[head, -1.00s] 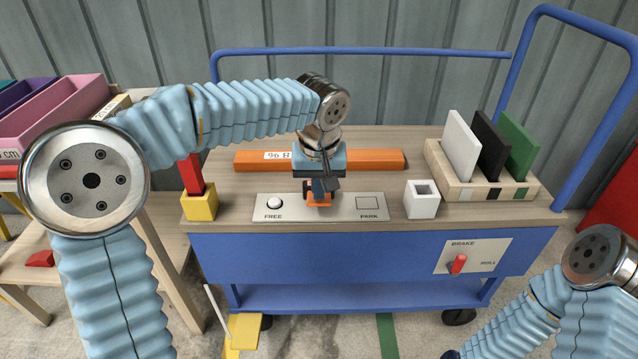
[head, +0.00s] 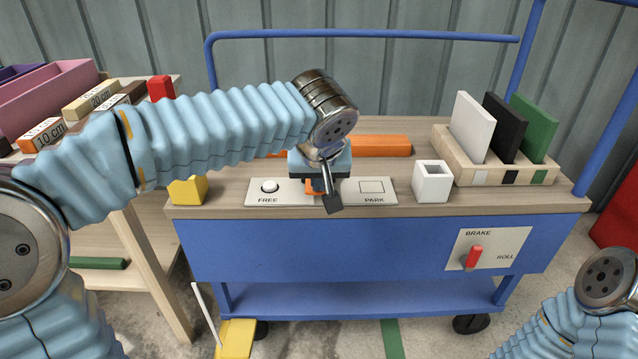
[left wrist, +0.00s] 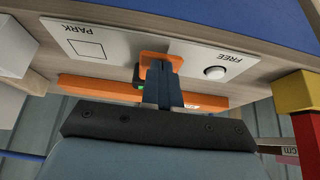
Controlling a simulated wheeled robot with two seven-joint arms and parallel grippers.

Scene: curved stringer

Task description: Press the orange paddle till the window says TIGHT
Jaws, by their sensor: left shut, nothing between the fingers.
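The orange paddle (head: 313,187) sits on the light panel (head: 290,192) between FREE and PARK, mostly hidden by my left gripper in the head view. In the left wrist view the paddle (left wrist: 157,60) shows at the tips of my left gripper (left wrist: 163,72). The fingers are shut and empty, at the paddle; whether they touch it I cannot tell. A small green patch (left wrist: 140,87) shows beside the fingers, with no readable word. The window's text is not visible. An orange bar (head: 385,145) lies behind the gripper. My right gripper is out of view.
A white round button (head: 269,186) is on the panel's left. A white hollow block (head: 432,182) and a wooden rack (head: 490,176) stand right. A yellow block (head: 187,190) stands left. The blue cart front (head: 340,250) carries a red brake lever (head: 474,257).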

